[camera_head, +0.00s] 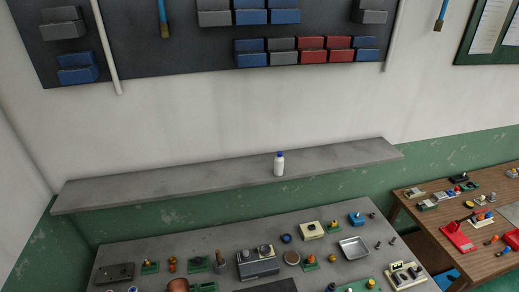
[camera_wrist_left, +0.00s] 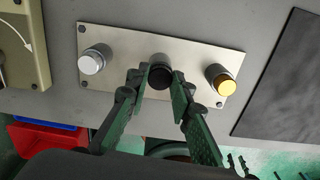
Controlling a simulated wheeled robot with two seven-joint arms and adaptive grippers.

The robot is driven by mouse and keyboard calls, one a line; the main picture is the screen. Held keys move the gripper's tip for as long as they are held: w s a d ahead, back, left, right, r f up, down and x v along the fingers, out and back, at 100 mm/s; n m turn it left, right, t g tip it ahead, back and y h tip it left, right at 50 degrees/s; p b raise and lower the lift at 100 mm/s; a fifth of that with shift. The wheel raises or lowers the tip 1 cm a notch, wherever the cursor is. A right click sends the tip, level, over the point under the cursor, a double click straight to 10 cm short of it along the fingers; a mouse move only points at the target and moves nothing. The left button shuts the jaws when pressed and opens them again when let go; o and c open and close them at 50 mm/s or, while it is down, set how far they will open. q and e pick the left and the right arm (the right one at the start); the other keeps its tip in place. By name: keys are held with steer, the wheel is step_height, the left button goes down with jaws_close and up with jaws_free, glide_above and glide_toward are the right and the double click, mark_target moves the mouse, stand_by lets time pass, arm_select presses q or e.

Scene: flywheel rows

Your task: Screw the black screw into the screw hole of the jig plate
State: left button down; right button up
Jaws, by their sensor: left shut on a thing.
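The jig plate (camera_wrist_left: 125,45) shows in the left wrist view as a pale metal plate with small dark screws at its corners. The black screw (camera_wrist_left: 160,75) is a dark round knob at the middle of the plate. My left gripper (camera_wrist_left: 160,83) is shut on it, one green finger on each side. Whether the screw is seated in its hole is hidden by its head and the fingers. A white knob (camera_wrist_left: 93,60) stands on the plate to the left and a yellow knob (camera_wrist_left: 222,80) to the right. My right gripper shows in neither view.
In the left wrist view a beige device (camera_wrist_left: 22,45) lies left and a dark mat (camera_wrist_left: 290,85) right. Red and blue bins (camera_wrist_left: 45,140) sit below the table edge. In the head view the grey table (camera_head: 200,240) carries several parts, below a shelf with a white bottle (camera_head: 279,165).

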arm_select(q)
steer(key=shift+m, duration=1.1)
steer(key=shift+m, duration=1)
steer(key=c, duration=2)
jaws_free()
steer(key=shift+r, duration=1.5)
steer(key=shift+o, duration=0.3)
steer(key=o, duration=0.5)
